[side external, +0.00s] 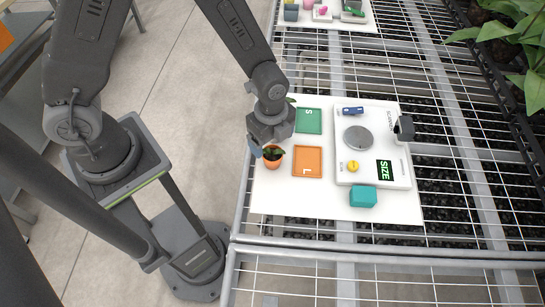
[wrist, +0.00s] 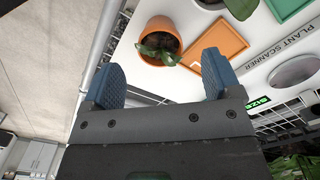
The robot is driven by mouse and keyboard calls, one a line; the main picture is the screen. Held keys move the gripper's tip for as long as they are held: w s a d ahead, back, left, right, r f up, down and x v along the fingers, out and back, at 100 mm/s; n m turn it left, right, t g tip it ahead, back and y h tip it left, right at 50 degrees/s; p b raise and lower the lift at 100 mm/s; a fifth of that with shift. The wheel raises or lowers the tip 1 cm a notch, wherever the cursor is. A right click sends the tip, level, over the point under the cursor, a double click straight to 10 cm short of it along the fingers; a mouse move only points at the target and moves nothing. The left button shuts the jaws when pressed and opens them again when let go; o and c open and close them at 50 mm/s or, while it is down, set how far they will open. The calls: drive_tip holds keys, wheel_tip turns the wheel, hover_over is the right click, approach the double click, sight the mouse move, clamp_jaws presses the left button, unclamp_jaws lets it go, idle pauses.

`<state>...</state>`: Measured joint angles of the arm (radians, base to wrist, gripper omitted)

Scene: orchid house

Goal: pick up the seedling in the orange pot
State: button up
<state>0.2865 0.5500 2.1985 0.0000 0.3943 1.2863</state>
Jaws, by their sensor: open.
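The seedling in the orange pot (side external: 274,163) stands upright at the left side of the white board, left of the orange L tray. In the wrist view the orange pot (wrist: 154,29) shows with dark soil and green leaves (wrist: 158,52), beyond the fingertips. My gripper (side external: 256,148) is just above and beside this pot in the side view. In the wrist view my gripper (wrist: 160,75) has its two blue fingers wide apart with nothing between them. The pot lies ahead of the gap, not between the fingers.
The orange tray (side external: 307,175) and green tray (side external: 309,131) lie right of the pot. Beyond them stands the white plant scanner (side external: 374,183) with a grey disc (side external: 358,138). A teal block (side external: 363,197) sits in front.

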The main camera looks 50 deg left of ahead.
sight(273, 155)
drive_tip(key=shift+d+f, duration=0.15)
drive_tip(key=shift+f, duration=1.75)
drive_tip(key=shift+d+f, duration=0.15)
drive_tip(key=shift+f, duration=1.7)
drive_tip(key=shift+c, duration=0.4)
drive_tip(key=c, duration=0.9)
drive_tip(key=shift+c, duration=0.2)
drive_tip(key=shift+r, duration=0.1)
